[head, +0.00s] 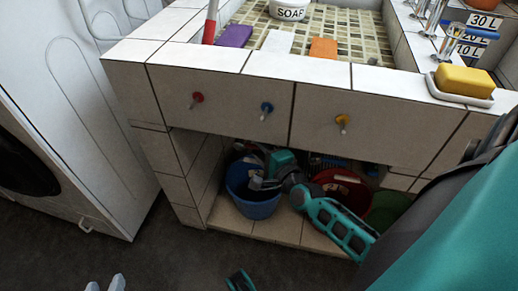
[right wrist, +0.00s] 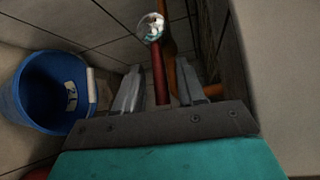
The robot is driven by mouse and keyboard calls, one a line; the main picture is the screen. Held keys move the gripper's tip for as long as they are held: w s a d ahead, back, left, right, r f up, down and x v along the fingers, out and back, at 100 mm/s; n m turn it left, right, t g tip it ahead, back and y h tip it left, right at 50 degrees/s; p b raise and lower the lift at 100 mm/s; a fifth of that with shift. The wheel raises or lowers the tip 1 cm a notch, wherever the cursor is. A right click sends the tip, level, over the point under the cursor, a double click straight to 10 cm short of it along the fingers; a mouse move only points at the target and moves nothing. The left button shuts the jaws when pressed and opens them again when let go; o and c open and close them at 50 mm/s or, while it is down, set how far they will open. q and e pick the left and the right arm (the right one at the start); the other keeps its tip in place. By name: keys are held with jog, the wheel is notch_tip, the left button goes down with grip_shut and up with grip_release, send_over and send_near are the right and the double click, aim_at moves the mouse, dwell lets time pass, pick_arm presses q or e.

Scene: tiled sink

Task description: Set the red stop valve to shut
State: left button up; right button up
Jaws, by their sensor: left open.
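The red stop valve (head: 198,97) is on the tiled front of the sink counter, leftmost of three valves. Its small light handle points down and slightly left. My left gripper (head: 105,284) shows only its pale fingertips at the bottom left edge, apart and empty, well below and left of the red valve. My right arm reaches into the open space under the counter. My right gripper (head: 262,184) is there by a blue bucket (head: 252,205). In the right wrist view its fingers (right wrist: 160,92) are apart, with a red handle (right wrist: 158,72) showing between and beyond them.
A blue valve (head: 266,108) and a yellow valve (head: 343,119) are to the right of the red one. A white appliance (head: 75,120) stands at the left. Soap (head: 465,80) lies on the counter. The dark floor at the lower left is clear.

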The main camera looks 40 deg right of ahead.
jog(key=shift+w, duration=0.45)
grip_shut()
dwell(0.4)
